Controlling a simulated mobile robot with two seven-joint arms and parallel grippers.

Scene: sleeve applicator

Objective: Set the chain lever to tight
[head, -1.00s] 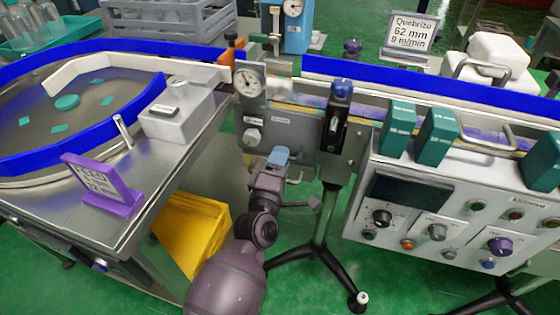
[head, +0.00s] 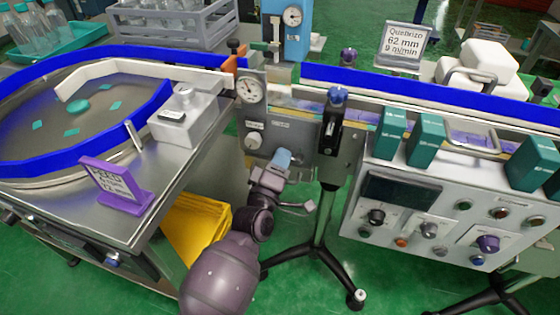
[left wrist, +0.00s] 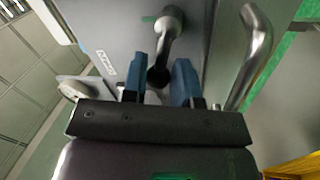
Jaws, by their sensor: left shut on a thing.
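The chain lever (left wrist: 172,24) shows in the left wrist view as a grey metal arm with a dark round end, on a grey plate. My left gripper (left wrist: 160,82) has its two blue fingers on either side of that dark end and is shut on it. In the head view my left gripper (head: 283,160) is at the lower edge of the grey gauge panel (head: 253,142). There the gripper hides the lever, and the lever's setting cannot be read. My right gripper is in neither view.
A black post with a blue knob (head: 337,97) stands just right of my gripper. The control box (head: 420,215) with green blocks is further right. The feed table (head: 190,160) with a purple sign (head: 112,183) is left, above a yellow bin (head: 195,230).

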